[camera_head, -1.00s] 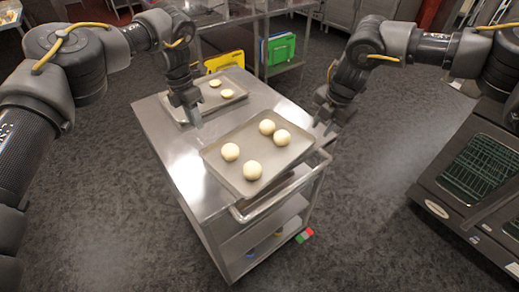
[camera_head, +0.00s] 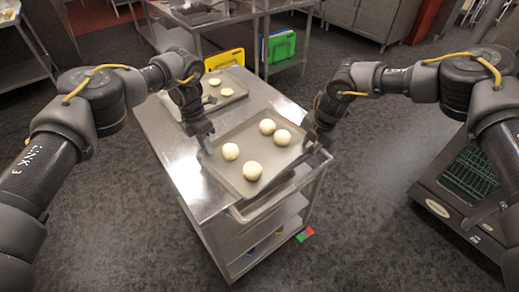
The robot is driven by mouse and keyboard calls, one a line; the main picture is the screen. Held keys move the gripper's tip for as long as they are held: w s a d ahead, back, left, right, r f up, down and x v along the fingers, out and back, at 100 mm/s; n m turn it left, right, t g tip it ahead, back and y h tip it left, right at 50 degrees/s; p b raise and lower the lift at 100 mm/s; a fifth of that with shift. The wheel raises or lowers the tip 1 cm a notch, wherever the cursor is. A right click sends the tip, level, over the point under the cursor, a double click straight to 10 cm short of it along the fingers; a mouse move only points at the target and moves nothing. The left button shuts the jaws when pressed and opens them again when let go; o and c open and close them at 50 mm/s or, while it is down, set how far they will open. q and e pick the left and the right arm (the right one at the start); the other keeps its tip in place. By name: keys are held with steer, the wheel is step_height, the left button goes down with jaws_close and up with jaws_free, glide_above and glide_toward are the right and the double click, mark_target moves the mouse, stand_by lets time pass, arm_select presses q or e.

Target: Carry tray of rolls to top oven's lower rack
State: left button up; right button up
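The metal tray (camera_head: 225,176) lies on top of the steel cart (camera_head: 177,155), at its near right end. Several round pale rolls (camera_head: 231,151) sit on it. My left gripper (camera_head: 206,142) is at the tray's left edge, its fingertips very close to the rim. My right gripper (camera_head: 317,143) is at the tray's right edge, overlapping the rim in view. I cannot tell whether either gripper touches the rim or how far its fingers are apart.
A second tray (camera_head: 231,94) with rolls lies at the cart's far end. A steel table (camera_head: 205,20) stands behind, with a yellow board (camera_head: 224,60) and green board (camera_head: 281,46) beneath it. Open floor (camera_head: 370,190) separates cart and oven.

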arm_select(q)
steer(key=shift+s, duration=0.1)
steer(key=shift+c, duration=1.3)
arm_select(e)
steer(key=shift+s, duration=0.1)
steer(key=shift+c, duration=1.3)
arm_select(q)
jaws_close()
arm_select(e)
jaws_close()
arm_select(q)
steer(key=shift+r, duration=0.15)
arm_select(e)
steer(key=shift+r, duration=0.15)
